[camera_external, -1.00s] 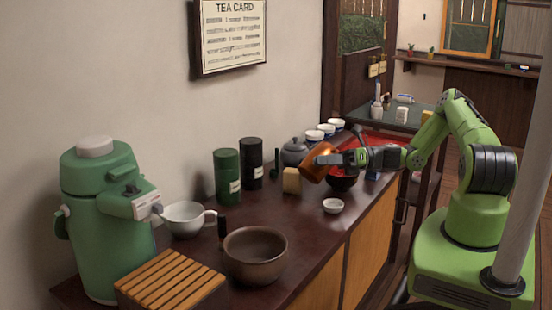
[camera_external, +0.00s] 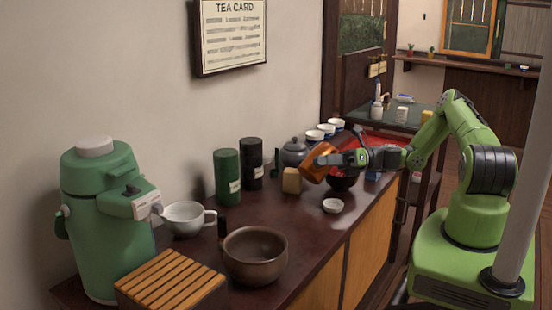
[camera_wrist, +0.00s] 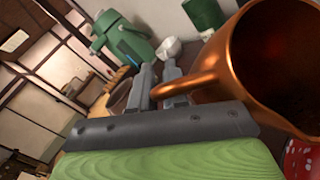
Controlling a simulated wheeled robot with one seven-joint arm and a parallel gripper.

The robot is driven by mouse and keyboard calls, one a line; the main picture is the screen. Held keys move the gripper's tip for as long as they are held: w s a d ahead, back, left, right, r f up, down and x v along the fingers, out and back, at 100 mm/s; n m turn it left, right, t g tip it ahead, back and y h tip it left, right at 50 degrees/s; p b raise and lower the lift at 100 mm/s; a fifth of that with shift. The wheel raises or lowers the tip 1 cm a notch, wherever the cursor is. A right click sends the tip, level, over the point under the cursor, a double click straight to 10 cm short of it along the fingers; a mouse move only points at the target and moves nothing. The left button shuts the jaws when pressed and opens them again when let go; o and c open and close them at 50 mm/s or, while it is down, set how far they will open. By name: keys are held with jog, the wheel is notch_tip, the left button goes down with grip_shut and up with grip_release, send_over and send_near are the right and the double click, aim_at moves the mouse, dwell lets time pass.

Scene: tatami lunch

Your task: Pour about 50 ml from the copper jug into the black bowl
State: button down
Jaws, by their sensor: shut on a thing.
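The copper jug (camera_external: 318,163) is held tilted in the air above the counter. It fills the right side of the wrist view (camera_wrist: 245,75), where its mouth faces the camera and the inside is dark. My gripper (camera_external: 349,158) is shut on the jug's handle; its grey fingers (camera_wrist: 163,88) show in the wrist view. The black bowl (camera_external: 343,184) stands on the counter just below and right of the jug, partly hidden by the jug and gripper. I see no clear stream of liquid, and the level in the bowl cannot be told.
A yellowish block (camera_external: 291,181) and a small white dish (camera_external: 332,206) stand close by. A grey teapot (camera_external: 294,151), dark canisters (camera_external: 251,164) and several white-and-blue cups stand behind. A brown bowl (camera_external: 255,258) and green dispenser (camera_external: 100,230) are at the near left.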

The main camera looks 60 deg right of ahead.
jog(key=shift+p, duration=0.3)
dwell(0.5)
jog(key=h+p, duration=0.1)
jog(key=p, duration=0.1)
jog(key=a+n+g+h+p, duration=0.1)
jog(key=p, duration=0.2)
jog(key=shift+w+f+g, duration=0.1)
jog(key=shift+f+g, duration=0.15)
jog(key=shift+g, duration=0.05)
jog(key=a+f+g+h+p, duration=0.1)
jog(key=p, duration=0.1)
jog(key=a+f+n+h+p, duration=0.1)
jog(key=f+h+p, duration=0.1)
jog(key=a+f+g+h+p, duration=0.1)
jog(key=p, duration=0.1)
jog(key=shift+w+a+f+n+g+h, duration=0.1)
jog(key=shift+w+f+n+g+h, duration=0.1)
jog(key=shift+f+n+g+h, duration=0.15)
jog(key=shift+a+f+n+h+p, duration=0.2)
jog(key=shift+h+p, duration=0.35)
jog(key=shift+p, duration=0.6)
jog(key=shift+d+f+g+h+p, duration=0.1)
jog(key=shift+g+h+p, duration=0.25)
jog(key=shift+h+p, duration=0.15)
jog(key=shift+f, duration=0.1)
